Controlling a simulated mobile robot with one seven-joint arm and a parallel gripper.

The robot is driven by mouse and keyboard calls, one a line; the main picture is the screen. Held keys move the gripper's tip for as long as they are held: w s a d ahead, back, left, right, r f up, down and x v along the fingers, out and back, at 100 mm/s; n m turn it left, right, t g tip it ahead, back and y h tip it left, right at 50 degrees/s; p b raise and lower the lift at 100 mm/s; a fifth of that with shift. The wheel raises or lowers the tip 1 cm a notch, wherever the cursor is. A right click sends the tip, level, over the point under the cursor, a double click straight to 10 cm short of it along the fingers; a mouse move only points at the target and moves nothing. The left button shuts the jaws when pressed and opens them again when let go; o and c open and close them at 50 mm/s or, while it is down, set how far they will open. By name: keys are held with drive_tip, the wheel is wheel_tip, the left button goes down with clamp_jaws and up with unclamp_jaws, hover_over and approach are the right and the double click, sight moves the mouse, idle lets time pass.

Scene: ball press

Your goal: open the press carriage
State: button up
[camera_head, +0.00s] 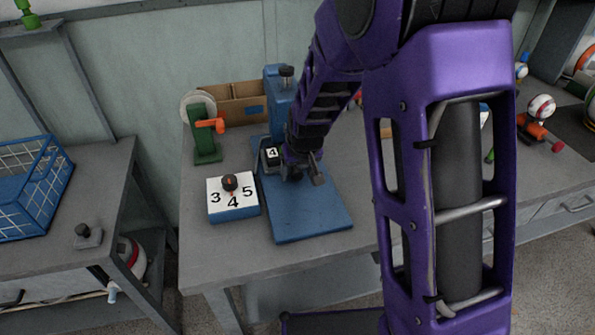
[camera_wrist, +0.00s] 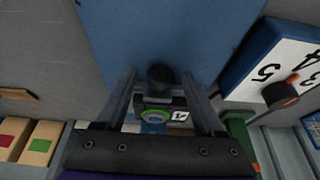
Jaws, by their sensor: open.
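The press has a blue base plate (camera_head: 318,218) and a blue upright column (camera_head: 279,98) with a black knob on top. Its dark carriage (camera_head: 269,157) bears a white label with a 4 and sits by the column's foot. In the wrist view the carriage shows the label (camera_wrist: 180,116) and a green ring, with a round black knob (camera_wrist: 160,77) in front. My gripper (camera_head: 303,178) is low over the plate beside the carriage. In the wrist view its open fingers (camera_wrist: 158,83) lie either side of the knob; contact cannot be told. My arm hides part of the press.
A white-topped selector box (camera_head: 228,208) with numbers and a dial stands left of the plate. A green stand with an orange handle (camera_head: 207,126) and cardboard bins (camera_head: 240,112) are behind. A blue wire basket (camera_head: 35,190) is on the left table. The bench front right of the plate is partly hidden by my arm.

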clamp_jaws()
idle(1.4)
